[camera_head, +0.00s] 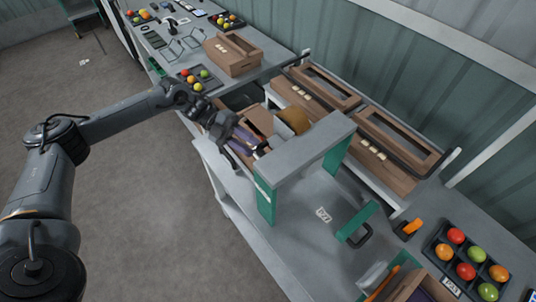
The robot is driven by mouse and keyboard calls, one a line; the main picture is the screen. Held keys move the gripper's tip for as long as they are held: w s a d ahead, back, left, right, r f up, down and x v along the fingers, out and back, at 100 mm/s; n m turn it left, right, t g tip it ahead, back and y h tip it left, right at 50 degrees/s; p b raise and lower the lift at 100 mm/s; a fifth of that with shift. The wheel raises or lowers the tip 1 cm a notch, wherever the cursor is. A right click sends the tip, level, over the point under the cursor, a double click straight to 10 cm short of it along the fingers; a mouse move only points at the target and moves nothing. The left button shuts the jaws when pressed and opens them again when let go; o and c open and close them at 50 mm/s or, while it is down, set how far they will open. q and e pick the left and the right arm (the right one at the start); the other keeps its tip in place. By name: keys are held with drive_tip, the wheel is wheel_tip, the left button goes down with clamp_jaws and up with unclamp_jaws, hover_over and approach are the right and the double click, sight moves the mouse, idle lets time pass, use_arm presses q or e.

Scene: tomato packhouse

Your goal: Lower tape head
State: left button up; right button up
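The tape head is a grey bridge (308,148) on green legs, standing over the bench. A brown tape roll (294,118) shows behind its grey beam. An open cardboard box (258,119) lies beside the tape roll, partly hidden by the bridge and my arm. My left gripper (240,138) reaches in from the left, over the near side of the box and left of the bridge. Its fingers are small and dark here, and I cannot tell whether they are open or touching anything. My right gripper is not in view.
Long cardboard boxes (402,140) stand on a rack along the wall. Another tomato tray (467,262) and a green-handled tool (357,222) are at the lower right. The bench right of the bridge is partly clear.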

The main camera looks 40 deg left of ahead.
use_arm(q)
drive_tip(key=p+x, duration=0.1)
drive_tip(key=x, duration=0.6)
clamp_jaws()
